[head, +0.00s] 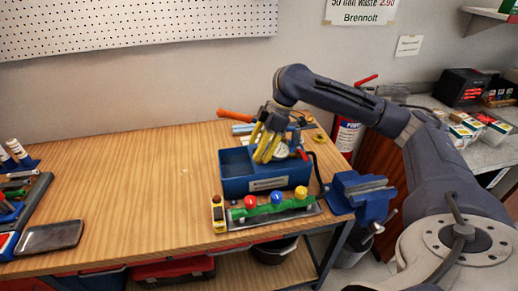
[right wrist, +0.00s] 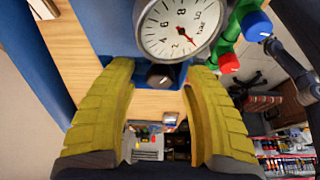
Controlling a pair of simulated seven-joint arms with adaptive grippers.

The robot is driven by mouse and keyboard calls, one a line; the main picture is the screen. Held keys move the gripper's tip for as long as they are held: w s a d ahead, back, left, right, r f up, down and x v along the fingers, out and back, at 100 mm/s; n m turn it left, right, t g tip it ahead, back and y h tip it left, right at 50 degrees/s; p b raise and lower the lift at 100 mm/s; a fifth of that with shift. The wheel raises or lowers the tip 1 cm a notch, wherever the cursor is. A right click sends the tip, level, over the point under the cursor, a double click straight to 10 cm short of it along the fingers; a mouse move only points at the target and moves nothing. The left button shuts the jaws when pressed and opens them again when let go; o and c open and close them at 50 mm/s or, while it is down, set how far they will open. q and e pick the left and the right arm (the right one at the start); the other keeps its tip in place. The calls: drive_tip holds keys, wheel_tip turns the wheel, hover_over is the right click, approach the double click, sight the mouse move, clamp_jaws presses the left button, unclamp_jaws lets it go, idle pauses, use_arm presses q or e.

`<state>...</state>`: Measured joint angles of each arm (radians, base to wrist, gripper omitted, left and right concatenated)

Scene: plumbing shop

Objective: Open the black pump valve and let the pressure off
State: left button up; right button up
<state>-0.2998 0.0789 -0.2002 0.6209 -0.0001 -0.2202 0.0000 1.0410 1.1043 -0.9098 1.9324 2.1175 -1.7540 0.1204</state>
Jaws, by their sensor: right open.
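The blue pump (head: 255,184) is a box-shaped tank on the wooden bench, with a label on its front. Its round white gauge (right wrist: 180,24) with a red needle shows in the right wrist view; I cannot read an exact value. The black pump valve (right wrist: 160,76) is a small knob with a pale mark, just below the gauge. My right gripper (head: 262,150) is over the tank with yellow fingers pointing down. In the right wrist view its open fingers (right wrist: 161,72) stand on both sides of the valve, with gaps visible. In the head view the fingers hide the valve.
A green manifold (head: 272,208) with red, blue and yellow knobs stands in front of the tank. A dark phone (head: 50,237) lies at left. The bench middle is clear.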

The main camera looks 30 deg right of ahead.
clamp_jaws()
drive_tip(key=shift+n+g, duration=0.6)
drive_tip(key=shift+n, duration=0.9)
drive_tip(key=shift+c, duration=0.2)
unclamp_jaws()
drive_tip(key=v, duration=1.2)
drive_tip(key=shift+d, duration=0.1)
